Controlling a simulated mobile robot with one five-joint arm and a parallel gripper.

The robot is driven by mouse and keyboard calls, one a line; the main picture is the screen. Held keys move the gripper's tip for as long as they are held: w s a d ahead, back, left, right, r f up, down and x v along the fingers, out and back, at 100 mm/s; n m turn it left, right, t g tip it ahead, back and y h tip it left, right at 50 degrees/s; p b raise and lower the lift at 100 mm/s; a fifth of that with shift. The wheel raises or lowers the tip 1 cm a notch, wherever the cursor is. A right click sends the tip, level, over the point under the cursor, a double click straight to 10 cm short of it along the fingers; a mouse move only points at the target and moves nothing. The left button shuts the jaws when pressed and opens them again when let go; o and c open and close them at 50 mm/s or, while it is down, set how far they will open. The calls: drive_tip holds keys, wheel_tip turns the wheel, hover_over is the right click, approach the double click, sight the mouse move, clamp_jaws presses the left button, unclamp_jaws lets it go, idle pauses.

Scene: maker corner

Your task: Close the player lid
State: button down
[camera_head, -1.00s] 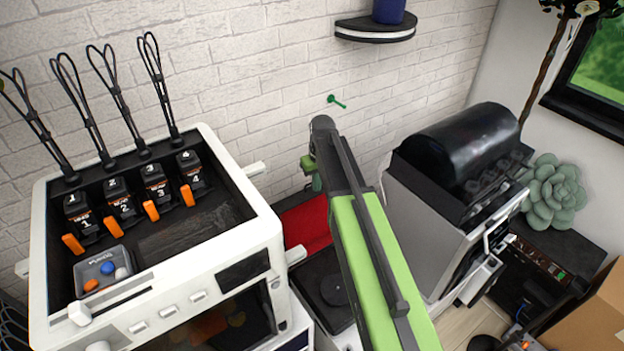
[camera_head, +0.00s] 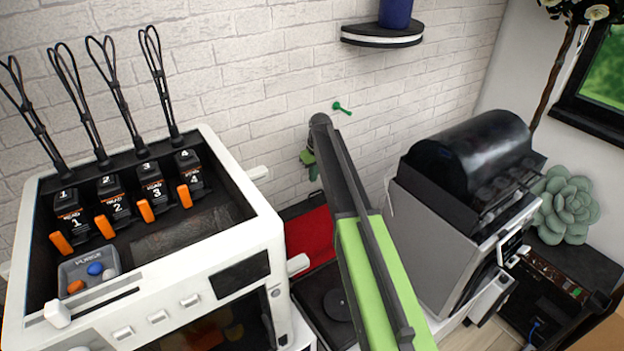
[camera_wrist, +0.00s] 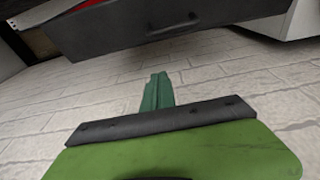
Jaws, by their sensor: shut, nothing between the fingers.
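The player (camera_head: 318,296) stands low in the gap between the two machines, with a dark deck and a round platter. Its lid (camera_head: 309,233) is raised at the wall side, with its red lining showing. My arm hides the player's right part. My gripper (camera_head: 312,170) is shut and empty, in front of the brick wall, above and behind the lid's upper edge as seen in the head view. In the wrist view, my green fingers (camera_wrist: 157,90) point toward a dark panel with a handle (camera_wrist: 174,24), seemingly the lid's outer side. A gap shows between them.
A grey machine with a black drum (camera_head: 468,152) stands close on the right. The brick wall (camera_head: 250,70) is close behind, with a green hook (camera_head: 342,108) and a shelf (camera_head: 382,34).

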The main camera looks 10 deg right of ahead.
wheel_tip(320, 180, down, 5)
drive_tip(key=b, duration=0.3)
drive_tip(key=shift+s+d+r+p, duration=0.2)
drive_tip(key=shift+s+r, duration=0.05)
drive_tip(key=shift+s, duration=0.25)
drive_tip(key=shift+s+d+r+p, duration=0.2)
drive_tip(key=shift+s+r, duration=0.05)
drive_tip(key=shift+s, duration=0.25)
drive_tip(key=shift+s+d+r+p, duration=0.2)
drive_tip(key=shift+s+r, duration=0.05)
drive_tip(key=shift+s, duration=0.25)
